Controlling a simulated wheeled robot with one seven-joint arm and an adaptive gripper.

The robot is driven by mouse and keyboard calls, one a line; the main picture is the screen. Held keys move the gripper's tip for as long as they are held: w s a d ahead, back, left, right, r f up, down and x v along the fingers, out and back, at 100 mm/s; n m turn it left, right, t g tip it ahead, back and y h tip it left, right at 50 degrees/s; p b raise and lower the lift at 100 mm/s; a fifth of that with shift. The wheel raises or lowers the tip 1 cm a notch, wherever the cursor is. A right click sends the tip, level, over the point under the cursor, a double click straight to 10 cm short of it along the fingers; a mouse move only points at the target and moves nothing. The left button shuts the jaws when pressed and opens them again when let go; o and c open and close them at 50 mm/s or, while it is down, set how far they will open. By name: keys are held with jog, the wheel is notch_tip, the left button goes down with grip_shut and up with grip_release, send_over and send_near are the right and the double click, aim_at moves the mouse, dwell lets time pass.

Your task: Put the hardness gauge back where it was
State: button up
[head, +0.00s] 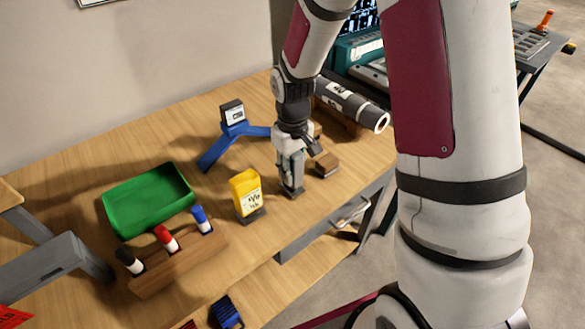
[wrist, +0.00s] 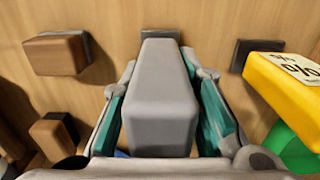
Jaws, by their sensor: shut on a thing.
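My gripper (wrist: 162,115) points down over the table and is shut on a grey, rounded block-shaped device, which I take for the hardness gauge (wrist: 160,90). Its smooth grey face lies between the two green-padded fingers in the wrist view. In the head view my gripper (head: 290,160) hides much of the gauge (head: 291,180), which is upright just above or on the tabletop. A dark pad (wrist: 158,37) shows at the gauge's far end; I cannot tell whether they touch.
A yellow device (head: 247,193) stands close on the left, brown blocks (head: 326,163) close on the right. Behind are a blue stand (head: 235,130) and a grey roll (head: 350,103). A green tray (head: 150,200) and a wooden marker holder (head: 180,262) lie further left.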

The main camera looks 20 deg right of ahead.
jog(key=shift+f, duration=0.1)
jog(key=o, duration=1.1)
jog(key=shift+c, duration=0.2)
notch_tip(320, 180, up, 12)
jog(key=shift+r, duration=0.15)
jog(key=s+r+m+t, duration=0.2)
jog(key=s+r, duration=0.9)
jog(key=s, duration=0.1)
jog(key=s+r+m+t, duration=0.1)
jog(key=s, duration=1.2)
jog(key=shift+r+m+t, duration=0.25)
jog(key=shift+m+t, duration=0.05)
